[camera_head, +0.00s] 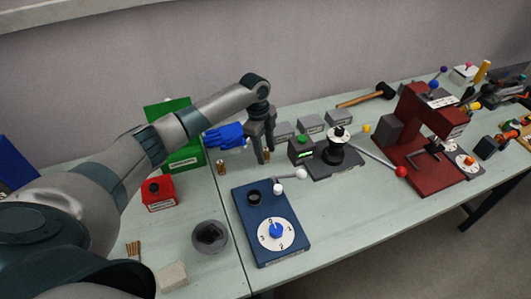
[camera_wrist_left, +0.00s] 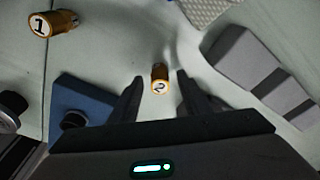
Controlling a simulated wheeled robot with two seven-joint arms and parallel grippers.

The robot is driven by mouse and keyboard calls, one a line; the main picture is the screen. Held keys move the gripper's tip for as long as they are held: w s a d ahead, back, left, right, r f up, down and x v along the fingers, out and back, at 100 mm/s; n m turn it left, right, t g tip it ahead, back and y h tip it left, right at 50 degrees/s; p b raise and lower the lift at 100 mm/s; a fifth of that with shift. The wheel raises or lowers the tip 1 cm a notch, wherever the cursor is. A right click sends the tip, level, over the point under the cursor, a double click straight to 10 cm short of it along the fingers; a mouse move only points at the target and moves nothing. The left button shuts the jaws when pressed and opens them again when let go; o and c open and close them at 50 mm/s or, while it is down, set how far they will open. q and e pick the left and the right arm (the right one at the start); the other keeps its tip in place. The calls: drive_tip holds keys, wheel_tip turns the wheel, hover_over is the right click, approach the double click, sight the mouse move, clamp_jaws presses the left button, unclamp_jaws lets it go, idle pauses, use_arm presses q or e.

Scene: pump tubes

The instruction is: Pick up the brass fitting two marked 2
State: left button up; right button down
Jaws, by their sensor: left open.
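The brass fitting two (camera_wrist_left: 159,73), with a "2" on its light end face, stands on the table in the left wrist view. It shows as a small brass piece in the head view (camera_head: 267,155), partly hidden by a finger. My left gripper (camera_head: 263,157) points down over it and is open; in the wrist view the fingertips (camera_wrist_left: 160,82) lie on either side of the fitting. I cannot tell whether they touch it. A second brass fitting marked 1 (camera_head: 221,167) stands to the left; it also shows in the wrist view (camera_wrist_left: 53,23). My right gripper is not in view.
A blue base with a dial (camera_head: 290,243) lies just in front of the gripper. A blue glove (camera_head: 225,136) and green bin (camera_head: 181,153) are behind left. Grey blocks (camera_head: 311,124) and a black spool device (camera_head: 336,150) stand right. A red press (camera_head: 415,125) is farther right.

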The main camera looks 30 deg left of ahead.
sight(268, 150)
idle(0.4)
use_arm(q)
clamp_jaws()
drive_tip(key=shift+r+b, duration=0.4)
drive_tip(key=shift+r, duration=0.1)
drive_tip(key=r+b, duration=0.1)
drive_tip(key=d+r, duration=0.1)
drive_tip(key=r, duration=0.1)
drive_tip(key=shift+r+b, duration=0.1)
drive_tip(key=shift+b, duration=0.25)
drive_tip(key=d+r+b, duration=0.3)
drive_tip(key=d+r, duration=0.3)
drive_tip(key=d, duration=0.4)
drive_tip(key=shift+s+d+r, duration=0.3)
drive_tip(key=shift+s+r, duration=0.1)
drive_tip(key=shift+s, duration=0.05)
